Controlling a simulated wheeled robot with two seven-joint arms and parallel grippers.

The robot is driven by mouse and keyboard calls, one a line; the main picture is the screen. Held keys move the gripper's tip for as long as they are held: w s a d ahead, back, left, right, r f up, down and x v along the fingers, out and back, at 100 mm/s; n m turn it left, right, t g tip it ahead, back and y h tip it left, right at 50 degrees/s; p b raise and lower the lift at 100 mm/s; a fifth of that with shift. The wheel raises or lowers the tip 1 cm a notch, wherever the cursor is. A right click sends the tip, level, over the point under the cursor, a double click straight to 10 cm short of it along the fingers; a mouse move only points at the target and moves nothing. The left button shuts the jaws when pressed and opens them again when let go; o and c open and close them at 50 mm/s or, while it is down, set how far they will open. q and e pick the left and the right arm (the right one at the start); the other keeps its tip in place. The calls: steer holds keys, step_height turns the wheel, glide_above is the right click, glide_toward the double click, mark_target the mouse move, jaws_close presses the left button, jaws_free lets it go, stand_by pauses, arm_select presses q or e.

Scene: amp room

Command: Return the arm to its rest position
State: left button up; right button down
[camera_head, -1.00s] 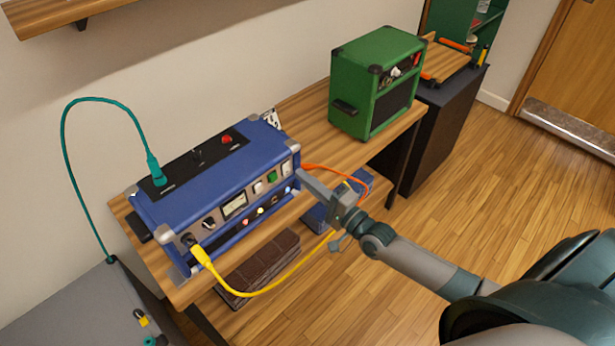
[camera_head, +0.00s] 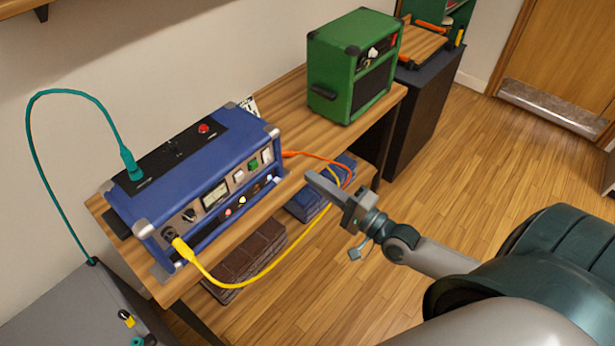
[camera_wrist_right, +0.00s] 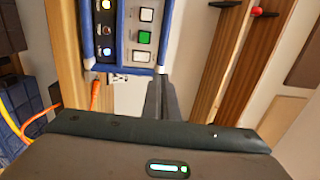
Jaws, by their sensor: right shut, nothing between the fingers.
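My right gripper (camera_head: 325,190) is shut and empty, in the air in front of the wooden bench, to the right of the blue amp (camera_head: 190,185). Its fingers point toward the amp's right end and look apart from it. In the right wrist view the fingers (camera_wrist_right: 162,100) show below the amp's front panel (camera_wrist_right: 140,35), which has white and green switches. A yellow cable (camera_head: 250,283) is plugged into the amp's front left, and a teal cable (camera_head: 50,95) into its top. My left gripper is not in view.
The wooden bench (camera_head: 287,100) also holds a green amp (camera_head: 340,95) at the back right. An orange cable (camera_head: 318,156) leaves the blue amp's right end. Brown (camera_head: 245,262) and blue blocks (camera_head: 305,203) lie under the bench. The floor at right (camera_head: 470,150) is clear.

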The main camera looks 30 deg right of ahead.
steer(key=shift+s+d, duration=0.1)
steer(key=shift+s, duration=0.2)
stand_by(0.4)
steer(key=s+d+f+n+g+h, duration=0.2)
steer(key=s+f, duration=0.1)
steer(key=f, duration=1)
steer(key=s+d+f+n+g+h, duration=0.1)
steer(key=s+f+n+g, duration=0.2)
steer(key=f, duration=1)
steer(key=s+d+f+n+g+h, duration=0.2)
steer(key=s+f, duration=0.1)
steer(key=f, duration=0.9)
steer(key=s+a+f+n+g, duration=0.3)
steer(key=s+f, duration=0.4)
steer(key=s, duration=0.4)
steer(key=s+a+f+n+g+h, duration=0.1)
steer(key=s+a+f+n+g, duration=0.2)
steer(key=s+f, duration=0.5)
steer(key=s+a+f+n+g, duration=0.3)
steer(key=s+f, duration=0.5)
steer(key=s, duration=0.7)
steer(key=shift+s+a+f+n+g, duration=0.2)
steer(key=shift+s+f+n+g, duration=0.15)
steer(key=shift+g, duration=0.35)
steer(key=shift+w+r, duration=0.1)
